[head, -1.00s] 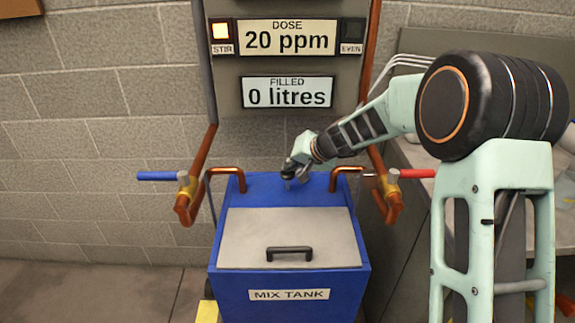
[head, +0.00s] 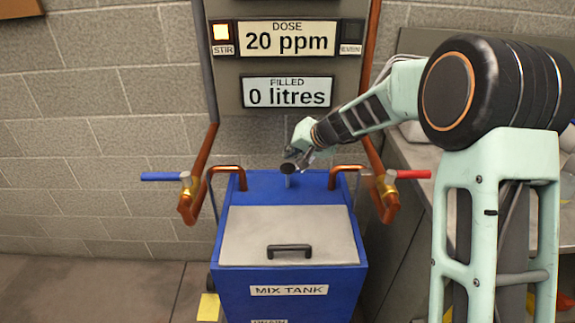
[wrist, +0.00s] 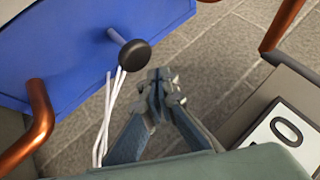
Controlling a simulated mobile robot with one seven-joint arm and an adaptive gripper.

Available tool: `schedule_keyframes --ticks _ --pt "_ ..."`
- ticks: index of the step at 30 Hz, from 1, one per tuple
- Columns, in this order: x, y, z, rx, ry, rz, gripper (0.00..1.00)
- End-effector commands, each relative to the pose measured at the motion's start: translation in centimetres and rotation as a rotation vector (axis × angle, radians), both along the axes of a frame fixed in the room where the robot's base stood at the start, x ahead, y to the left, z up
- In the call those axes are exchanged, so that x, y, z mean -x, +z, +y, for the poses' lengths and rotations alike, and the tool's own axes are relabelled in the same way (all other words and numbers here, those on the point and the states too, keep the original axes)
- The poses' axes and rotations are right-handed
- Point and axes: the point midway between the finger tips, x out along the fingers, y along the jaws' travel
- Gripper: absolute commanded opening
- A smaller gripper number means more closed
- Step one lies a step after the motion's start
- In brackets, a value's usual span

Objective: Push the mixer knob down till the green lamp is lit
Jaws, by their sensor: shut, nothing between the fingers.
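The mixer knob (head: 287,169) is a black round cap on a thin grey rod that stands up from the back of the blue mix tank (head: 290,290). In the wrist view the knob (wrist: 134,53) is in full sight, with its rod running into the blue tank. My gripper (head: 298,157) is shut and empty, close above and behind the knob. In the wrist view my gripper's fingertips (wrist: 162,75) lie beside the knob, with a gap between. The lamp over the other label (head: 352,31) is dark.
Copper pipes flank the tank, with a blue lever (head: 160,176) on the left and a red lever (head: 412,174) on the right. The panel reads DOSE 20 ppm and FILLED 0 litres. The tank's grey lid (head: 290,225) is shut.

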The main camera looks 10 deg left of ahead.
Motion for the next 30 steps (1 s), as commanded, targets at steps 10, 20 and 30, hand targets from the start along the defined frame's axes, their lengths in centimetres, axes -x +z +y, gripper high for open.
schedule_keyframes --ticks 10,20,30 --pt "0.0 3.8 0.0 0.000 0.001 -0.001 0.00" --pt "0.0 3.9 0.0 0.000 0.000 0.000 0.00" --pt "0.0 3.9 0.0 0.000 0.000 0.000 0.00"
